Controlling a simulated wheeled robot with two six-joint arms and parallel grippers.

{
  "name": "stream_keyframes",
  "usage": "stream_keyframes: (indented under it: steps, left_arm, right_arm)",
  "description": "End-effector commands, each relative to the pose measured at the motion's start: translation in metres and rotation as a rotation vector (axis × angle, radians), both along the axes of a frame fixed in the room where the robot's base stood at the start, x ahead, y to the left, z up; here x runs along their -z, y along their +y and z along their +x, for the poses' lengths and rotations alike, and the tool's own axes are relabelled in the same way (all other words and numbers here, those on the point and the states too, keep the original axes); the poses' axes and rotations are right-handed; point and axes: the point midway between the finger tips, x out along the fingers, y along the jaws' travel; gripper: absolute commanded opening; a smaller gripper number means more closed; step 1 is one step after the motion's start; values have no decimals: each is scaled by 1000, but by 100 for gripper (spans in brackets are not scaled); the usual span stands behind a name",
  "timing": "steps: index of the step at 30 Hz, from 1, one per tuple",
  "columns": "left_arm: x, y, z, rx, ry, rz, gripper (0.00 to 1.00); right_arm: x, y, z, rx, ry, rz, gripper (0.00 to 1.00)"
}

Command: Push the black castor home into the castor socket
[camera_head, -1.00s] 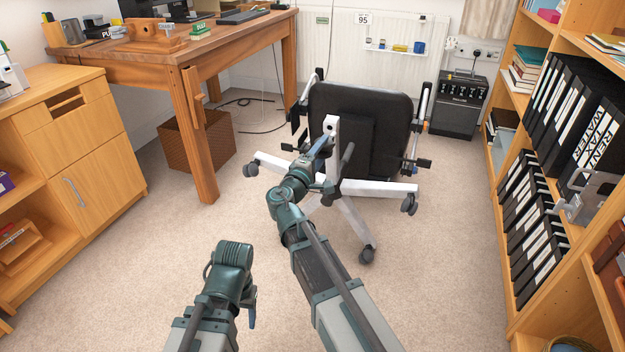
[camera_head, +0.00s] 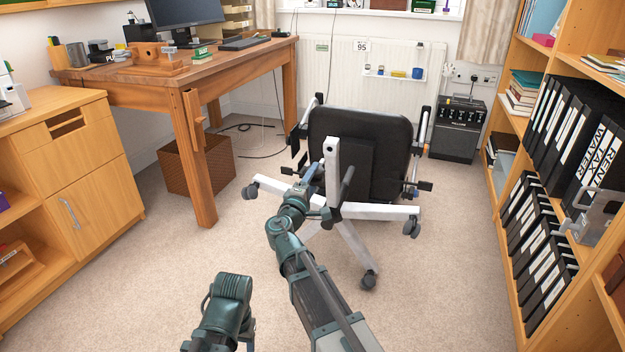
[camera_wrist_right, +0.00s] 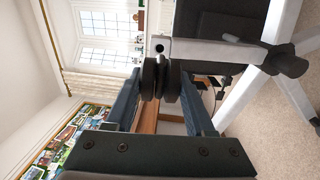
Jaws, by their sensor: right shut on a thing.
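The black castor (camera_wrist_right: 153,78) sits between the fingers of my right gripper (camera_wrist_right: 160,92), its dark wheels showing in the wrist view. In the head view my right gripper (camera_head: 315,172) is just left of the raised white leg of the chair, and the castor is hard to make out. The castor socket (camera_wrist_right: 159,47) is a dark round hole at that leg's end; it also shows in the head view (camera_head: 331,147). The hole is uncovered, and the castor is beside it.
The tipped black chair (camera_head: 385,135) lies on the carpet, its other legs carrying castors (camera_head: 411,226). A wooden desk (camera_head: 195,85) and wicker basket (camera_head: 190,168) are left, a bookshelf (camera_head: 511,200) right and a black amplifier (camera_head: 457,130) behind. Carpet in front is open.

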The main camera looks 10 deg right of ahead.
Motion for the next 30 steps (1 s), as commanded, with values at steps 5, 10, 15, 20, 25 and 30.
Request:
stream_keyframes:
  steps: [5,10,15,20,25,30]
  left_arm:
    - [-2,0,0,0,0,0,61]
    - [-3,0,0,0,0,0,61]
    - [-4,0,0,0,0,0,61]
    - [-4,0,0,0,0,0,61]
    - [-4,0,0,0,0,0,61]
    - [-4,0,0,0,0,0,61]
  right_arm:
    - [-2,-8,13,2,0,0,0]
    - [-3,-17,26,1,0,0,0]
    - [-4,-25,37,2,0,0,0]
    - [-4,-28,41,1,0,0,0]
    - [-4,-28,41,0,0,0,0]
    - [-4,-28,41,1,0,0,0]
